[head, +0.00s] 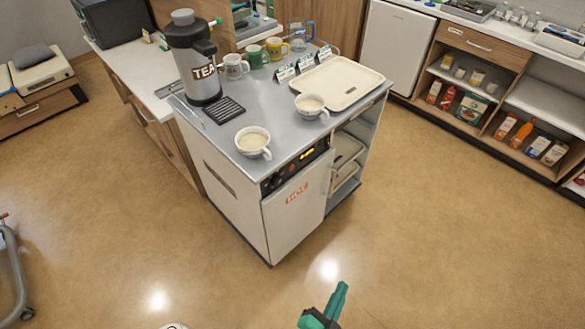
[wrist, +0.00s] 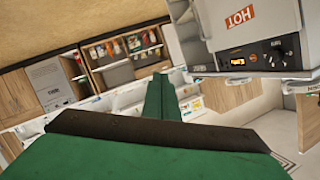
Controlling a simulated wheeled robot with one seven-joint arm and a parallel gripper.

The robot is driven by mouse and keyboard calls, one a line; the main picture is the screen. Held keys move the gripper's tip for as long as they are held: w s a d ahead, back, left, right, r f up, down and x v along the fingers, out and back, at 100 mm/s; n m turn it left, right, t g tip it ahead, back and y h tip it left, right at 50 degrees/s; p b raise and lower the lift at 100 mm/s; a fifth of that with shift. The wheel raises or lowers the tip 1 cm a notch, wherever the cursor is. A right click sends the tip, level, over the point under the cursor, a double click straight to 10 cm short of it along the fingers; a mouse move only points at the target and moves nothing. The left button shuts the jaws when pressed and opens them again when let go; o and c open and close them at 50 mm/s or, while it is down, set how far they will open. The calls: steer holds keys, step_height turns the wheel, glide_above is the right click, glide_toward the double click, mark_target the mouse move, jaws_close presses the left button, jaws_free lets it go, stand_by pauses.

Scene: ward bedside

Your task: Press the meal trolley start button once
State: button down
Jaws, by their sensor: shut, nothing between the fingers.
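The meal trolley (head: 228,189) has a grey top and a white door marked HOT. Its dark control panel (head: 297,167) is above the door, with an amber display and knobs. In the wrist view the panel (wrist: 262,53) appears upside down at upper right, with a lit display (wrist: 238,62), a black knob (wrist: 277,51) and a small orange round spot (wrist: 254,57) between them. I cannot tell for certain whether that spot is the start button. My green gripper (head: 341,288) is shut and empty, low in front of the trolley and apart from it.
On the trolley top stand a tea urn (head: 196,65), two filled cups (head: 253,141), several mugs, cards and a cream tray (head: 335,82). A side counter (head: 150,82) adjoins it at left. Open floor (head: 430,210) lies in front and to the right.

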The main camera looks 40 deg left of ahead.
mark_target(291, 167)
steer(key=w+a+r+g+y, duration=0.1)
steer(key=w+a+r+y, duration=0.1)
steer(key=w+a, duration=0.7)
steer(key=w+a+r+g+y, duration=0.2)
steer(key=w+a+r+y, duration=0.1)
steer(key=w+a, duration=0.7)
steer(key=a+y, duration=0.1)
steer(key=a, duration=0.3)
steer(key=shift+w+a+r+y, duration=0.15)
steer(key=shift+w+r+y, duration=0.1)
steer(key=shift+y, duration=0.15)
steer(key=shift+w+a, duration=0.15)
steer(key=shift+a, duration=2.05)
steer(key=shift+w+a, duration=0.15)
steer(key=shift+a, duration=2)
steer(key=shift+s, duration=0.1)
